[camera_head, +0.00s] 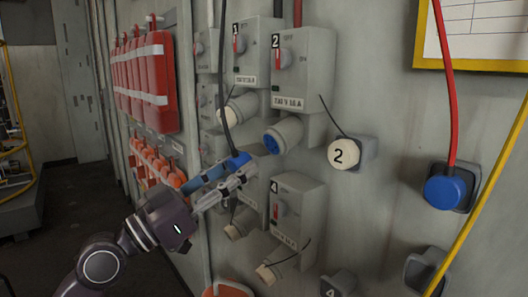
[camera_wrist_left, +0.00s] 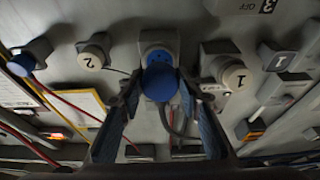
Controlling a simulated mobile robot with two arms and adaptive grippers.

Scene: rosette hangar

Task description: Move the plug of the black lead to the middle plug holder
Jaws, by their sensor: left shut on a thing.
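The blue plug (camera_head: 238,159) of the black lead (camera_head: 223,90) is between the fingertips of my left gripper (camera_head: 242,168), which is shut on it. The lead rises from the plug past the switch boxes. In the left wrist view the plug (camera_wrist_left: 159,82) sits between both fingers, in front of a socket with a blue face (camera_wrist_left: 158,52). In the head view this open socket (camera_head: 283,136), under box 2, is just right of and above the plug; the exact gap is unclear. A square plug holder (camera_head: 428,268) shows at the lower right. I cannot tell which holder is the middle one.
A blue plug (camera_head: 446,192) on a red lead sits in a wall holder at right. Cap 2 (camera_head: 343,154) is on another wall mount, tethered by a cord. Box 4 (camera_head: 298,205) juts out below. A yellow hose (camera_head: 480,200) crosses the right side. Red bags (camera_head: 140,75) hang at left.

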